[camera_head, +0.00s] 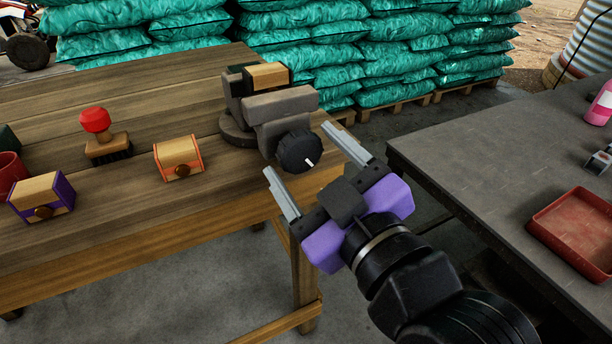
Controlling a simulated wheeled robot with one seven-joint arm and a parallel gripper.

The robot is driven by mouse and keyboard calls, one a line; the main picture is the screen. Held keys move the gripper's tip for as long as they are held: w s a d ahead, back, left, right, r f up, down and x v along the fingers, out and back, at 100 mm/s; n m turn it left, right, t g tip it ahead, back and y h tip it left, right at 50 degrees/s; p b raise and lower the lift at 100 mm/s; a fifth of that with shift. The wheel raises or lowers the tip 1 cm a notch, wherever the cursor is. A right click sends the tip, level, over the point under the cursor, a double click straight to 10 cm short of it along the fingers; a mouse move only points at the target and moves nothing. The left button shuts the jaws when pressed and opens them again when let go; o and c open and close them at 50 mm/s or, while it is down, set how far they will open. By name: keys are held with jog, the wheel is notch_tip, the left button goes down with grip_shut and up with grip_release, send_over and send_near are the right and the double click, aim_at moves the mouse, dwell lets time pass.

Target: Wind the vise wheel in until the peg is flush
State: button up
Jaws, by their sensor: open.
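The grey vise (280,106) stands on the wooden table near its right end, on a round dark base. Its black wheel (299,152) faces me and has a white mark at its lower right. A wooden block (267,76), which may be the peg, sits at the top of the vise by the dark rear jaw; I cannot tell whether it is flush. My gripper (308,173) is open, its two grey fingers spread wide and pointing at the wheel. The fingertips appear to lie to either side of the wheel; contact is not visible. Nothing is between them that I hold.
On the wooden table (60,115) are a red-knobbed brush (104,134), an orange-trimmed box (178,158), a purple-trimmed box (42,197) and a red cup (10,172). A dark table (470,150) at right bears a red tray (577,229). Teal sacks (300,30) stand behind.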

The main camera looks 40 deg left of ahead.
jog(key=n+b, duration=0.4)
jog(key=n, duration=0.1)
jog(key=shift+f+b, duration=0.2)
jog(key=shift+b, duration=0.1)
jog(key=shift+r+n+b, duration=0.2)
jog(key=shift+n+b, duration=0.1)
jog(key=shift+n, duration=0.4)
jog(key=shift+c, duration=0.2)
